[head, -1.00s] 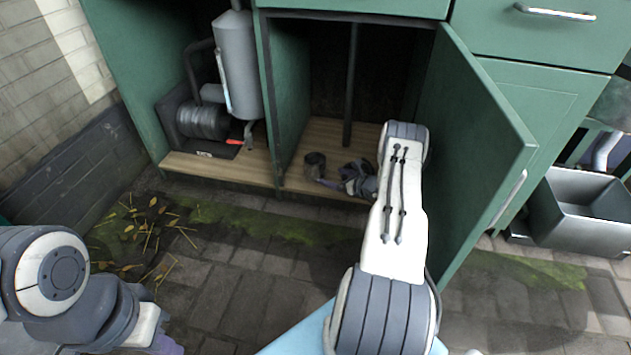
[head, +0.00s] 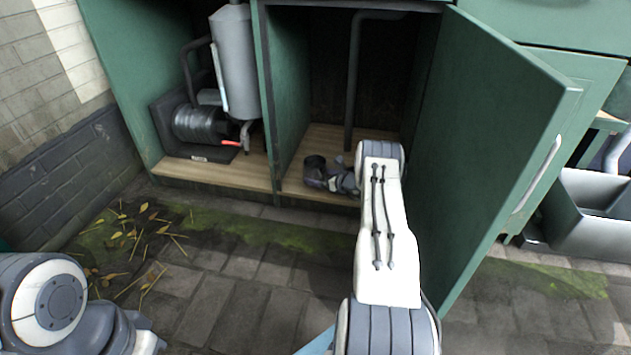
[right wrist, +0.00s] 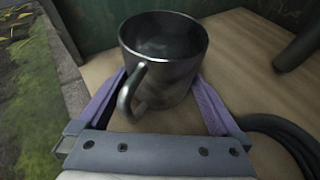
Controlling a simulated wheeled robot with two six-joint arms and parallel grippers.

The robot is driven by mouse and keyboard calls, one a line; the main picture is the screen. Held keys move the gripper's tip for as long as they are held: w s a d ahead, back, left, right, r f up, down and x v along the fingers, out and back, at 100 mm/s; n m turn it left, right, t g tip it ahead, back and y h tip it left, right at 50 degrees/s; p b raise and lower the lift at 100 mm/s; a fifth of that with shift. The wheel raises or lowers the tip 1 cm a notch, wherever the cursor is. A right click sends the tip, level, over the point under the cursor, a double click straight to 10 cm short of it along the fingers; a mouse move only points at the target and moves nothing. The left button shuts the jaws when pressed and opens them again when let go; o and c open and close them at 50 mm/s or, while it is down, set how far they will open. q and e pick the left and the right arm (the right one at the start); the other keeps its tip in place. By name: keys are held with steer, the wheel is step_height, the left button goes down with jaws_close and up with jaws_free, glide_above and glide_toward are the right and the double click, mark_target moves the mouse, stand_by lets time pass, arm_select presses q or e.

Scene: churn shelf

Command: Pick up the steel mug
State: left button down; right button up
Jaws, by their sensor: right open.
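The steel mug (right wrist: 163,50) is dark, shiny and upright on the wooden cabinet floor in the right wrist view. Its handle points toward my wrist, left of the middle. In the head view the mug (head: 314,164) is small, inside the open middle bay. My right gripper (right wrist: 160,78) is open, with one purple finger on each side of the mug's lower body. I cannot tell whether the fingers touch it. The right gripper also shows in the head view (head: 325,179), close against the mug. My left gripper is out of the picture; only its arm shows at lower left.
The green cabinet door (head: 497,150) stands open right of my right arm. A dark vertical pipe (head: 353,90) stands behind the mug. A green partition (head: 288,90) is on its left, with a grey tank (head: 234,60) beyond. A dark cable (right wrist: 285,135) lies right of the gripper.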

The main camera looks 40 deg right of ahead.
steer(key=shift+w, duration=0.2)
steer(key=c, duration=1.1)
steer(key=shift+r, duration=0.1)
steer(key=shift+c, duration=0.2)
